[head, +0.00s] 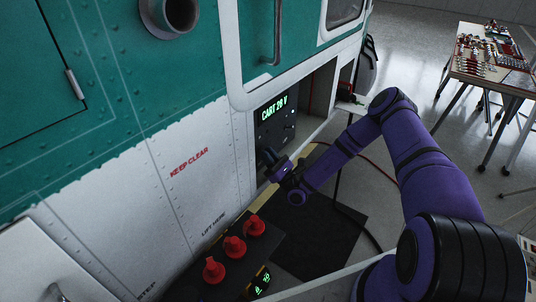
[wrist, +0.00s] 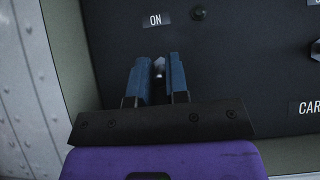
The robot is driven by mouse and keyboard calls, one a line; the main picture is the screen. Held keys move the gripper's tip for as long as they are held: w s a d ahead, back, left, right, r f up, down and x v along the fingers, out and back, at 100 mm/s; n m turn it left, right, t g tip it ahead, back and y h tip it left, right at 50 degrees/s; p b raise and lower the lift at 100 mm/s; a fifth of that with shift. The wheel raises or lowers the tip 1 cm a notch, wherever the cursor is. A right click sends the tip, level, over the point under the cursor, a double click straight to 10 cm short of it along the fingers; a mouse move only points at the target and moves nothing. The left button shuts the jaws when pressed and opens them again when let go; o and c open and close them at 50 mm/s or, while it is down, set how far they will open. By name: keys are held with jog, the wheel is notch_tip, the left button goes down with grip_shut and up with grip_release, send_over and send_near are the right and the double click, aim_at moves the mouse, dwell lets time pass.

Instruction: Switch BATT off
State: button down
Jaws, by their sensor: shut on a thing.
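A dark switch panel (head: 277,120) is set in an opening in the helicopter's white side, with a green readout "CART 28 V". In the wrist view the panel (wrist: 235,60) shows an "ON" label (wrist: 156,20) above a small metal toggle lever (wrist: 159,67). My gripper (wrist: 159,75) has its two blue fingers closed in on either side of this lever. The label naming the switch is not visible, so I cannot read BATT. In the head view my gripper (head: 273,164) is at the lower part of the panel.
Other controls (wrist: 316,50) and a cut-off "CAR" label are on the panel's right. Several red-topped parts (head: 234,247) stand on a dark box below. A table with small parts (head: 490,55) is far right. A red cable crosses the floor.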

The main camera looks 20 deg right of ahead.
jog(key=shift+f, duration=0.1)
dwell(0.5)
jog(key=c, duration=1.1)
grip_release()
jog(key=v, duration=1)
jog(key=shift+s+d+f, duration=0.1)
jog(key=shift+f, duration=0.35)
